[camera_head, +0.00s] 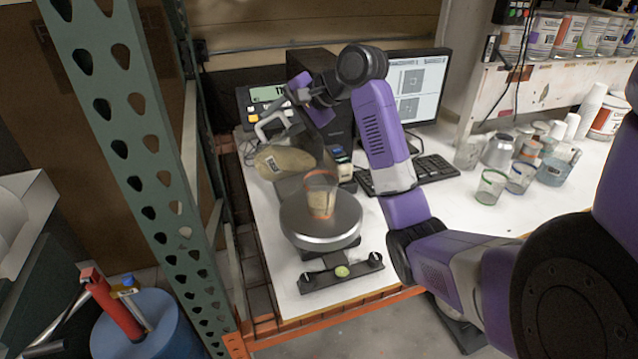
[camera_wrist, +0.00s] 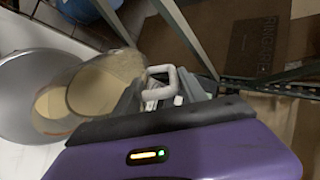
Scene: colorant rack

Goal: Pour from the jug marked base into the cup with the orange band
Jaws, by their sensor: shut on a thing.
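The jug (camera_head: 285,162) is clear with cream-coloured contents and a pale label. It is strongly tilted, its mouth toward the cup. My gripper (camera_head: 283,116) is shut on the white jug handle (camera_head: 266,127) and holds the jug above and left of the cup. The cup with the orange band (camera_head: 320,195) stands upright on the round scale pan (camera_head: 312,228) and has cream-coloured contents. In the wrist view the jug (camera_wrist: 105,84) partly covers the cup (camera_wrist: 50,108), and the handle (camera_wrist: 158,85) lies between my fingers. I cannot make out a stream or the jug's marking.
A monitor (camera_head: 418,84) and a keyboard (camera_head: 430,170) stand behind my arm. A scale display (camera_head: 268,93) stands at the back left. Several clear cups, including one with a green rim (camera_head: 490,186), stand at the right. A green perforated upright (camera_head: 135,140) rises on the left.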

